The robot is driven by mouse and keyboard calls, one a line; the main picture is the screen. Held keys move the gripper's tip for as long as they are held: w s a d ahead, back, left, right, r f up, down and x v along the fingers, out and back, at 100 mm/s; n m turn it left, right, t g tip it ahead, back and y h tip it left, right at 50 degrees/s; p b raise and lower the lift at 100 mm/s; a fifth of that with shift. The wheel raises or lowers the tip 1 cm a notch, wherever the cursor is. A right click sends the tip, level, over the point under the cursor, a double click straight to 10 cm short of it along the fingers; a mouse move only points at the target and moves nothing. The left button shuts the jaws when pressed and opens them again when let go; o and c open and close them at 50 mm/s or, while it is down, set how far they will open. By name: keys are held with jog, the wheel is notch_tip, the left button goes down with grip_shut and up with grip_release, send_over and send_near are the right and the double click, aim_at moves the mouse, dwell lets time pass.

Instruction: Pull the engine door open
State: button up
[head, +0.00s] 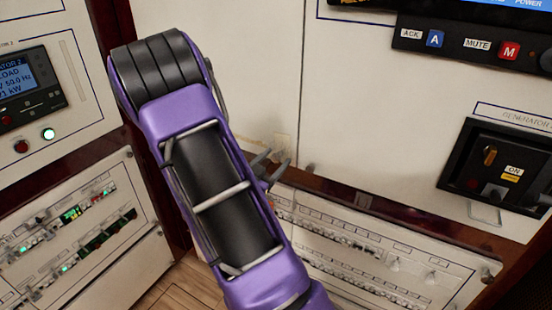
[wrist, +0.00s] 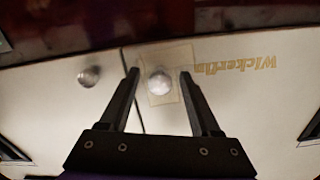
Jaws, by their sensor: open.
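White door panels meet at a thin dark seam in the wrist view. A round silver knob (wrist: 158,83) on a pale square plate (wrist: 172,97) sits on the panel (wrist: 250,100) right of the seam, beside faint gold lettering; I take this panel for the engine door. The plate also shows in the head view (head: 283,146). My gripper (wrist: 159,73) is open and empty, its fingers appearing either side of the knob. I cannot tell whether they reach past it or touch it. In the head view my gripper (head: 278,160) is near the plate, and my purple arm hides part of the panel.
A second round knob (wrist: 88,77) sits left of the seam. In the head view, a breaker panel (head: 380,250) lies below the door, a generator switch box (head: 500,165) is at right, and a console with a display (head: 30,85) is at left.

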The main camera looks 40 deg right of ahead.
jog(key=shift+w+d, duration=0.2)
jog(key=shift+d, duration=0.2)
jog(key=shift+c, duration=0.3)
grip_shut()
dwell(0.9)
